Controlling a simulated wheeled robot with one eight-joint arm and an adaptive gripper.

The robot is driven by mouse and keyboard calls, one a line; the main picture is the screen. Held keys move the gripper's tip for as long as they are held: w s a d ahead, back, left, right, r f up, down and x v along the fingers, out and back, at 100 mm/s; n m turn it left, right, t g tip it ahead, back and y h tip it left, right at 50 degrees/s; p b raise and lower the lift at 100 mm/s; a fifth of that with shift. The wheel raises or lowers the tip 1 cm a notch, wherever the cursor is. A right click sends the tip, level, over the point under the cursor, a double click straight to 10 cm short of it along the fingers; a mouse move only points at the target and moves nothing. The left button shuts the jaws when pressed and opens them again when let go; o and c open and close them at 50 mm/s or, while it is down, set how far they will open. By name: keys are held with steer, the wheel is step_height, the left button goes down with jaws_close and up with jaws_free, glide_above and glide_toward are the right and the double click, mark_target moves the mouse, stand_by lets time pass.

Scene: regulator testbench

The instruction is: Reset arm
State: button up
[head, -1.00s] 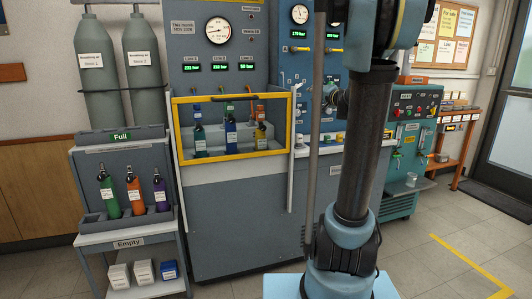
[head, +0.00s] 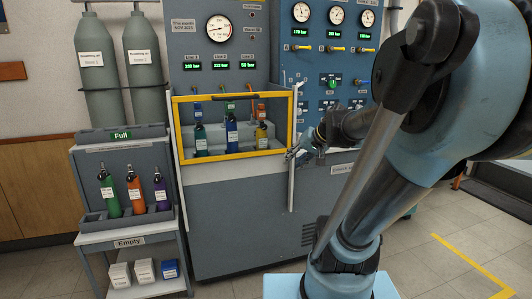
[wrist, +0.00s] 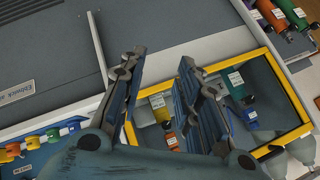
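My gripper (head: 297,150) is at the right end of the yellow-framed guard on the grey test bench in the head view. In the wrist view its two fingers (wrist: 162,62) are spread apart with nothing between them. My blue arm fills the right of the head view and hides part of the benches behind it.
The yellow frame (head: 230,97) encloses a green, a blue and a yellow bottle (head: 261,137). A rack (head: 123,154) at left holds green, orange and purple bottles. A blue panel (head: 330,68) with gauges and knobs stands behind my arm. Floor shows at front right.

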steer(key=s+d+f+g+h, duration=0.2)
steer(key=s+d+f, duration=0.2)
steer(key=s, duration=0.5)
steer(key=s+d+f+g+h, duration=0.2)
steer(key=s+d+f+h, duration=0.1)
steer(key=s+f, duration=0.6)
steer(key=shift+d+n+g+h, duration=0.3)
steer(key=shift+d+n, duration=0.1)
steer(key=shift+d, duration=0.35)
steer(key=shift+w+f, duration=0.2)
steer(key=shift+w, duration=0.25)
